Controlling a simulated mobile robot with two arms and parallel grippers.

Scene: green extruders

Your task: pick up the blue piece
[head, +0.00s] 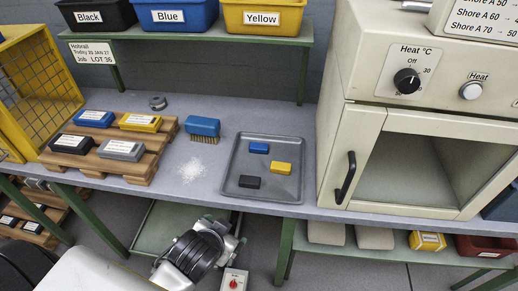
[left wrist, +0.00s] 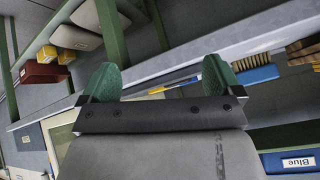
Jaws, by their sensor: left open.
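The blue piece (head: 259,148) is a small block lying in the grey tray (head: 232,183) on the bench. A yellow piece (head: 281,168) and a black piece (head: 250,182) lie apart from it in the same tray. My left gripper (left wrist: 162,78) shows two green fingers spread apart with nothing between them. In the head view my left arm comes in from the lower left, and its wrist is in front of the bench edge, below the tray. A thin blue and yellow strip shows beyond the fingers in the left wrist view; I cannot tell what it is. My right gripper is not in view.
A blue brush (head: 203,127) and white powder (head: 192,170) are left of the tray. Wooden racks (head: 134,172) with coloured blocks stand further left. A cream oven (head: 360,130) stands right of the tray. Bins sit on a shelf (head: 220,38) above the back.

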